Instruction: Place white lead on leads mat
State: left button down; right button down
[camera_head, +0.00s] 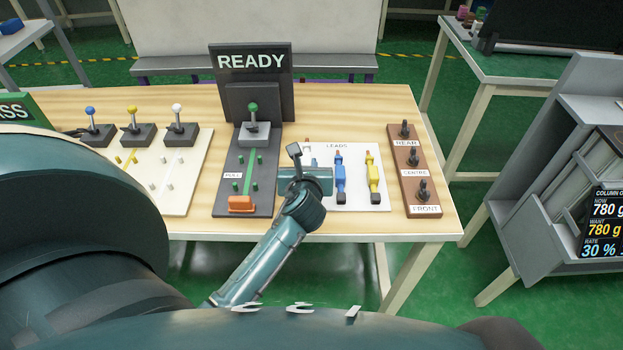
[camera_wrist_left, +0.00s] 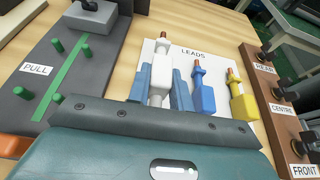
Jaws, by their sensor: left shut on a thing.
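My left gripper (camera_head: 312,180) is over the left side of the white leads mat (camera_head: 357,186). In the left wrist view its two blue-grey fingers (camera_wrist_left: 161,90) are shut on the white lead (camera_wrist_left: 160,72), one on each side. The white lead's copper-coloured tip points away toward the mat's far edge. Most of this lead is hidden by my gripper in the head view. I cannot tell whether it touches the mat. A blue lead (camera_head: 340,180) and a yellow lead (camera_head: 373,180) lie on the mat to its right. My right gripper is not in view.
Left of the mat stands a dark PULL panel (camera_head: 262,190) with green pegs and an orange block, below a READY sign (camera_head: 250,62). A joystick board (camera_head: 150,170) lies further left.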

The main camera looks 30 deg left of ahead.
pick_arm(q)
jog(key=shift+f, duration=0.35)
notch_tip(320, 180, down, 3)
jog(key=shift+f+b, duration=0.15)
jog(key=shift+b, duration=0.45)
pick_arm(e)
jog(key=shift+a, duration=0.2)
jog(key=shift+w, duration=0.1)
pick_arm(q)
jog(key=c, duration=1.3)
grip_release()
jog(key=shift+f, duration=0.1)
jog(key=shift+o, duration=0.2)
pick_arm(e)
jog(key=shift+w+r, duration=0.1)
